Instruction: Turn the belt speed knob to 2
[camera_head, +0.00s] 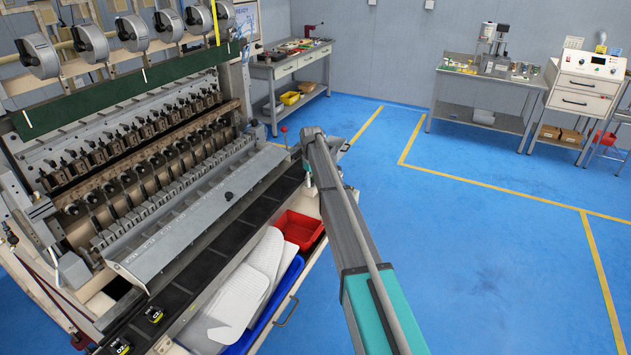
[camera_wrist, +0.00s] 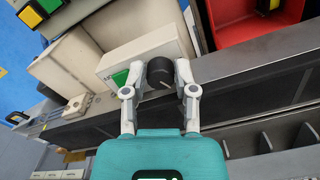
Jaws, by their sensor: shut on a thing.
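The belt speed knob (camera_wrist: 160,73) is a round black knob with a light pointer line, on the face of a small cream box (camera_wrist: 148,53) in the wrist view. My gripper (camera_wrist: 159,70) has one finger on each side of the knob and is shut on it. The scale numbers around the knob cannot be read. A green patch (camera_wrist: 120,77) shows on the box just left of the knob. In the head view my arm covers the knob and the fingers.
A dark belt (camera_wrist: 235,103) runs past the box along the machine. A red bin (camera_head: 299,229) and a blue tray (camera_head: 290,280) with white sheets lie beside the belt. The coil winder (camera_head: 150,150) stands on the left. The blue floor to the right is clear.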

